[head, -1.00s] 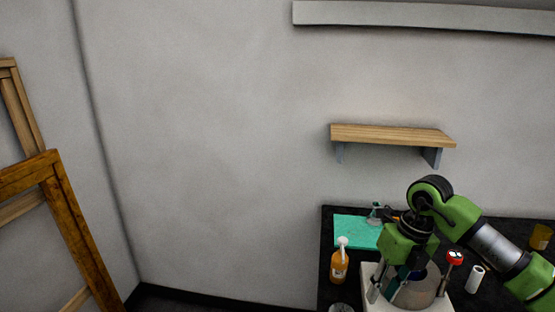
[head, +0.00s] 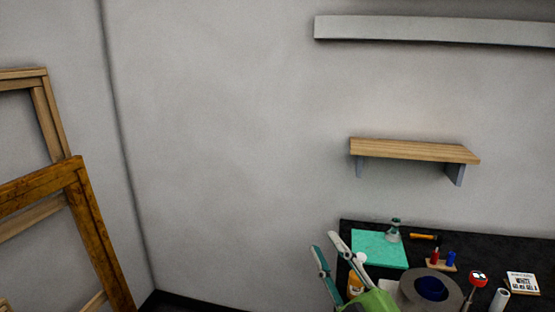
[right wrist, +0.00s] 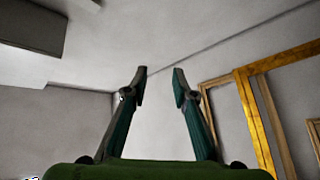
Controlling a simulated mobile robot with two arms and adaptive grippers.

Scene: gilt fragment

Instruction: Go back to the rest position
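My right gripper (head: 330,240) is at the bottom of the head view, in front of the black table's left part. Its two fingers point up and stand apart with nothing between them. In the right wrist view the same gripper (right wrist: 158,80) is open and empty, with wall and ceiling behind it. It partly hides an orange bottle (head: 355,284) with a white top. My left gripper is not in either view.
The black table (head: 450,241) carries a green mat (head: 378,250), a glass flask (head: 393,232), a grey round pot (head: 405,288), a red-topped item (head: 478,279) and a small white box (head: 522,283). A wooden shelf (head: 415,150) is on the wall. Wooden frames (head: 95,225) lean at left.

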